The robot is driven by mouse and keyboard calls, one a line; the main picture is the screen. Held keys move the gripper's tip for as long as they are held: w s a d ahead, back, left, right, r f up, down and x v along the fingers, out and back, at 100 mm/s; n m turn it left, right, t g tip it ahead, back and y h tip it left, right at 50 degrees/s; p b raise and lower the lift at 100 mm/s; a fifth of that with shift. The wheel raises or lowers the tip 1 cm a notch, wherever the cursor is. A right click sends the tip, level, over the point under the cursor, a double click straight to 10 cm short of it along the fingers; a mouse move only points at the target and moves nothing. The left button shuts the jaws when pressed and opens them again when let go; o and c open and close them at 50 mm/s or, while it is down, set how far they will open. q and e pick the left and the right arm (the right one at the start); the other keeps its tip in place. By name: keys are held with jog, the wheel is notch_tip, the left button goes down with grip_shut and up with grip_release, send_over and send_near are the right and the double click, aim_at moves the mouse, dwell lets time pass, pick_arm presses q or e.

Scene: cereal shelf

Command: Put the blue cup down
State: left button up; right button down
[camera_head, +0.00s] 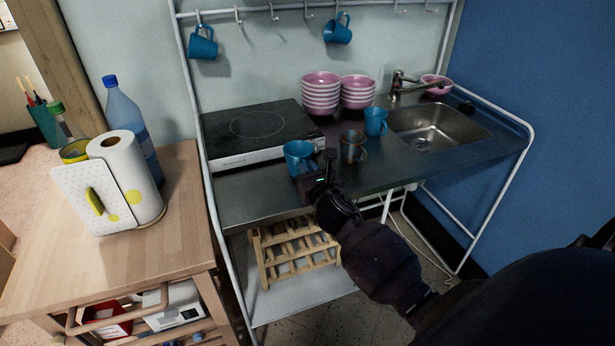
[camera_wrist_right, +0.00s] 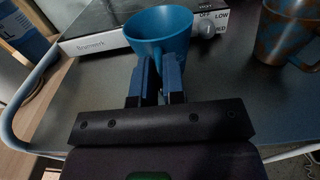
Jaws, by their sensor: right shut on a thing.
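My right gripper (camera_head: 316,170) is shut on a blue cup (camera_head: 299,155) over the front of the metal counter (camera_head: 243,202), just in front of the hotplate. In the right wrist view the blue cup (camera_wrist_right: 160,32) is between the two fingers (camera_wrist_right: 158,80) and looks upright. Its bottom is hidden by the fingers, so I cannot tell whether it touches the counter. A second blue cup (camera_head: 376,121) stands further back by the sink. My left gripper is not in view.
A brown patterned mug (camera_head: 352,148) stands just right of the held cup. The hotplate (camera_head: 258,124), stacked pink bowls (camera_head: 321,95) and sink (camera_head: 437,128) lie behind. Two blue cups (camera_head: 203,44) (camera_head: 338,30) hang on the rail. The counter's front left is clear.

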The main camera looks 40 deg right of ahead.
jog(key=shift+f, duration=0.65)
jog(key=shift+f, duration=0.1)
jog(key=c, duration=1.2)
grip_release()
